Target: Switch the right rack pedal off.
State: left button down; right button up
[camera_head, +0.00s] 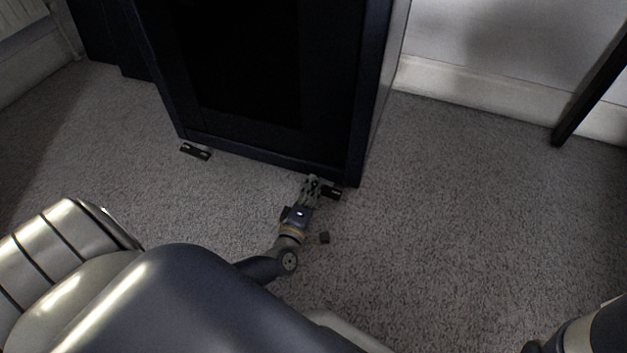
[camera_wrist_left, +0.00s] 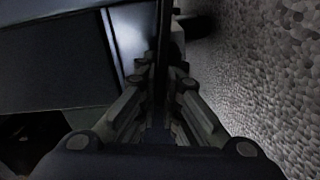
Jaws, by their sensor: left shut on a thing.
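The dark rack (camera_head: 323,85) stands on the carpet in the head view. The right rack pedal (camera_head: 333,194) is a small black plate at the rack's lower right corner, partly hidden by my left gripper. My left gripper (camera_head: 313,182) reaches low over the floor to this pedal, its fingers at the rack's bottom edge. In the left wrist view, its fingers (camera_wrist_left: 163,78) are closed on a thin dark plate (camera_wrist_left: 162,40), which looks like the pedal. The pedal's tilt cannot be made out clearly. My right gripper is out of view.
The left rack pedal (camera_head: 195,151) lies by the rack's lower left corner. Grey carpet (camera_head: 450,230) is free to the right and in front. A pale wall with a skirting board (camera_head: 470,102) runs behind, and a dark slanted leg (camera_head: 592,92) stands at the far right.

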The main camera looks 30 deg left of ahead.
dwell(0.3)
pick_arm(q)
jog(key=c, duration=1.8)
grip_release()
jog(key=shift+o, duration=0.2)
jog(key=shift+s+d, duration=0.1)
jog(key=v, duration=0.7)
jog(key=shift+s, duration=0.2)
